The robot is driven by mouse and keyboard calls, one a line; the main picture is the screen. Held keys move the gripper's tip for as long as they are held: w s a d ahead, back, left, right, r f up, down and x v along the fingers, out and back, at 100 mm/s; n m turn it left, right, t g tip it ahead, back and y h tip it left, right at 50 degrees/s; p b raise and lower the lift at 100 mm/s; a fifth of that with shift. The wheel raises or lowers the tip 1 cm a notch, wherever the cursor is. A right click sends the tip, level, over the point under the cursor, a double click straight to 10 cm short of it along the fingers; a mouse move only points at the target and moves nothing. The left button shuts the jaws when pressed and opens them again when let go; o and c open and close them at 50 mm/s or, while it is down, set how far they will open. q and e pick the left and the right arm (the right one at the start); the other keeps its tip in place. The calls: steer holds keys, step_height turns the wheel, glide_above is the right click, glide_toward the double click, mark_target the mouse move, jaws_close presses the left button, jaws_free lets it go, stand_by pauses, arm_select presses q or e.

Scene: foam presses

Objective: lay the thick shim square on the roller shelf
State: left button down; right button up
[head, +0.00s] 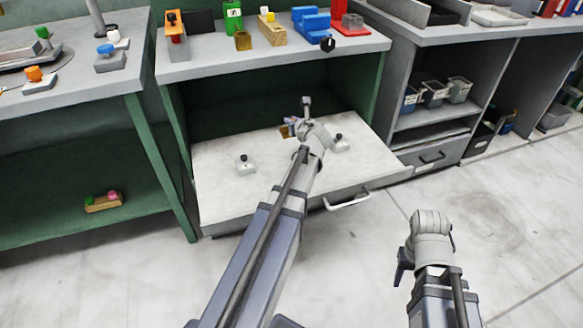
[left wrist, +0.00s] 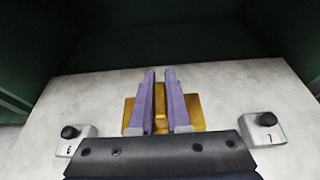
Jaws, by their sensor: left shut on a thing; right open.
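My left gripper (head: 289,121) is over the pulled-out pale roller shelf (head: 219,205). In the left wrist view its two purple fingers (left wrist: 163,85) are shut on the upright grip of a flat brass-coloured piece, which I take as the thick shim (left wrist: 199,113). The shim spreads out on both sides of the fingers and looks roughly square to the shelf. I cannot tell whether it touches the surface. In the head view only a small part of it shows beside the wrist. My right gripper (head: 404,266) is open, low over the floor at the right.
Two pale blocks with black knobs stand on the shelf, a left one (head: 245,165) and a right one (head: 340,144), either side of the shim. The shelf has a front handle (head: 347,201). Above it is a worktop (head: 200,68) with coloured fixtures. Floor in front is clear.

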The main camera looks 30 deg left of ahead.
mark_target(292, 152)
arm_select(q)
step_height(292, 152, down, 11)
steer(key=b, duration=1)
steer(key=shift+r, duration=0.15)
arm_select(e)
step_height(292, 152, down, 11)
steer(key=shift+a+r, duration=0.15)
steer(key=shift+w, duration=0.1)
arm_select(q)
steer(key=shift+f, duration=0.25)
steer(key=c, duration=0.9)
jaws_free()
steer(key=shift+r, duration=0.1)
